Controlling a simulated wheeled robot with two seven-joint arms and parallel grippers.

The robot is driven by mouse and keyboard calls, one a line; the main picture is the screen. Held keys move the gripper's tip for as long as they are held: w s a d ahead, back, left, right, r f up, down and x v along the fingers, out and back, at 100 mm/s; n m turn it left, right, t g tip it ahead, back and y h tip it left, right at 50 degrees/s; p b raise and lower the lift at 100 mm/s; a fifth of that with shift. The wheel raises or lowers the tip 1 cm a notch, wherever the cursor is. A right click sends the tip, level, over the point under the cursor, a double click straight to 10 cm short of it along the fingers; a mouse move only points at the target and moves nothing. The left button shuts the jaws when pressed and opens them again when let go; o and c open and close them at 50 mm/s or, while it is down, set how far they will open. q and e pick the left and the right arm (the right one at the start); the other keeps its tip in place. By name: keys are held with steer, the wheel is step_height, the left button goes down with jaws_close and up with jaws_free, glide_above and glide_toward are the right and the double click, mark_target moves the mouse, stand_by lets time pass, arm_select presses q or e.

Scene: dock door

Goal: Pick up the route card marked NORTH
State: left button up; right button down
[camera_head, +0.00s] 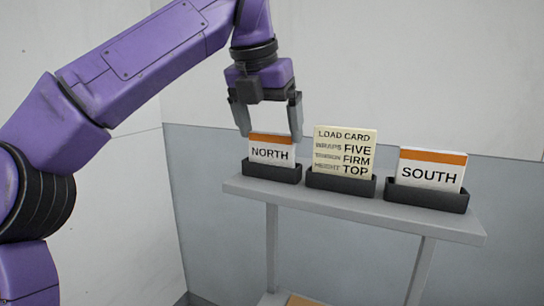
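The NORTH route card (270,154) is white with an orange top band. It stands upright in a dark holder (272,173) at the left end of a grey shelf. My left gripper (268,122) is directly above it, pointing down, with its two fingers spread apart. The fingertips are at about the height of the card's top edge, one towards each side. I cannot tell whether they touch the card. My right gripper is not in view.
A cream load card (344,150) stands in a middle holder close beside, and a SOUTH card (430,171) stands in a holder at the right. The grey shelf (350,205) is narrow and stands before the wall. A brown item (300,300) shows below.

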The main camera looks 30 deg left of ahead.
arm_select(q)
steer(key=c, duration=0.5)
steer(key=shift+c, duration=0.2)
